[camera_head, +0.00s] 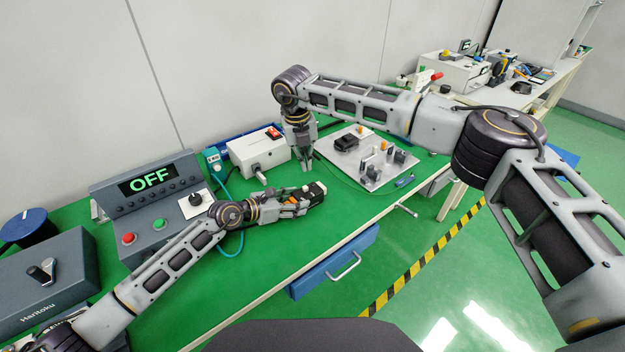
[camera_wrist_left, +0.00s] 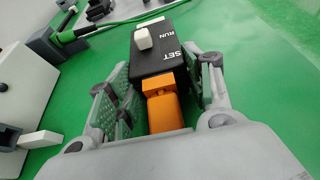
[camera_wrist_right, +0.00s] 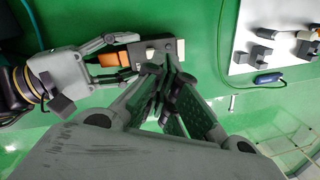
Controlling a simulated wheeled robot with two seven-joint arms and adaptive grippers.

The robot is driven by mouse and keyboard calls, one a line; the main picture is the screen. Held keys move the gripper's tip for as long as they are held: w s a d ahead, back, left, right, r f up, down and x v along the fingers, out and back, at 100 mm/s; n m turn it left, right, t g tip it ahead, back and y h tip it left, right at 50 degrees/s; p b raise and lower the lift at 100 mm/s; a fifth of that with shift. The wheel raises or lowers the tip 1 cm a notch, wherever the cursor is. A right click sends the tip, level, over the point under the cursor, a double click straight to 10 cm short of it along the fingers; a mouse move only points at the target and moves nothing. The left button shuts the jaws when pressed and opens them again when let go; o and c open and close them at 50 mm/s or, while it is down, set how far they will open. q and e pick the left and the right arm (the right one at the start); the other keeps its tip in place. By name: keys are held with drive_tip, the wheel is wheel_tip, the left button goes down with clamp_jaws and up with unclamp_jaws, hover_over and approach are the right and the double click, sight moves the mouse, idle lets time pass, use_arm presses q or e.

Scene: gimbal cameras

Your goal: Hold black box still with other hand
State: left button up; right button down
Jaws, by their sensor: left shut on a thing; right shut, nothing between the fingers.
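The black box (camera_head: 318,190) has a white switch marked SET and RUN and an orange part (camera_wrist_left: 162,108) at one end. It also shows in the left wrist view (camera_wrist_left: 174,46) and the right wrist view (camera_wrist_right: 179,50). My left gripper (camera_head: 304,199) is shut on the black box, with its fingers along both sides and the orange part between them. My right gripper (camera_head: 308,166) points down just behind the box, shut and empty. In the right wrist view its fingertips (camera_wrist_right: 167,76) appear close beside the box; I cannot tell whether they touch.
A grey control panel (camera_head: 150,205) reading OFF stands left on the green table. A white box with a red switch (camera_head: 262,150) is behind the grippers. A light plate with several parts (camera_head: 372,172) lies to the right. A thin green cable runs nearby.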

sight(305, 189)
drive_tip(key=d+n, duration=0.1)
drive_tip(key=n, duration=0.6)
drive_tip(key=w+d+n+t+h, duration=0.1)
drive_tip(key=n, duration=0.7)
drive_tip(key=d+n+h, duration=0.1)
drive_tip(key=n, duration=0.6)
drive_tip(key=shift+w+r, duration=0.35)
drive_tip(key=shift+d+f, duration=0.1)
idle(0.3)
drive_tip(key=x, duration=1)
drive_tip(key=shift+w, duration=0.2)
drive_tip(key=shift+s+a, duration=0.65)
drive_tip(key=shift+a, duration=0.25)
drive_tip(key=shift+s+a, duration=0.5)
drive_tip(key=shift+a, duration=0.25)
